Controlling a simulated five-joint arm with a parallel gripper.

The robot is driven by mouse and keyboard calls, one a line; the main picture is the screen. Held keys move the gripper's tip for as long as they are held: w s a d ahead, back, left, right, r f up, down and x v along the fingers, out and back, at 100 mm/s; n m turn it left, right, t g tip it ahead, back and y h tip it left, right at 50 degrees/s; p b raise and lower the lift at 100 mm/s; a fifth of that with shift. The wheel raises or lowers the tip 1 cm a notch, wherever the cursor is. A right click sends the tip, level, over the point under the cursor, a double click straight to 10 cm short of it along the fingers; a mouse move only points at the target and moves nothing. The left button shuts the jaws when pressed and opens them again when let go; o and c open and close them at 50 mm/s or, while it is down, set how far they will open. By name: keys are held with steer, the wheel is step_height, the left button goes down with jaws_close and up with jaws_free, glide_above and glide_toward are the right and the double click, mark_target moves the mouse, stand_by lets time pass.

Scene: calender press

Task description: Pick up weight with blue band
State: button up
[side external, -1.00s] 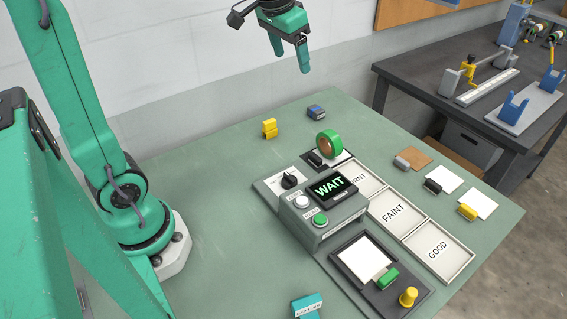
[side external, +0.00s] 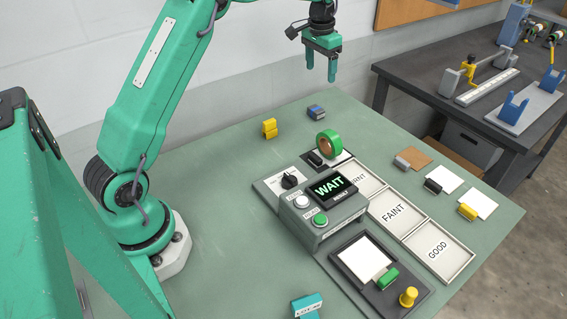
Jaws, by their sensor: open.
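A small block with blue and dark grey parts (side external: 316,112), which looks like the weight with the blue band, sits on the green bench top near its back edge. My gripper (side external: 321,70) is open and empty, with its fingers pointing down. In the picture it hangs above the blue-banded weight, clear of it. I cannot tell the exact height or depth between them.
A control box reading WAIT (side external: 333,187) and labelled trays (side external: 394,212) fill the middle.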

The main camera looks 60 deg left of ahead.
steer(key=g, duration=0.1)
glide_above(316, 109)
step_height(316, 109, down, 9)
steer(key=shift+w+f, duration=0.1)
steer(key=shift+f, duration=1.25)
steer(key=shift+a+f, duration=0.1)
steer(key=shift+f, duration=2.5)
steer(key=c, duration=1.3)
steer(key=shift+r, duration=0.1)
steer(key=shift+c, duration=0.4)
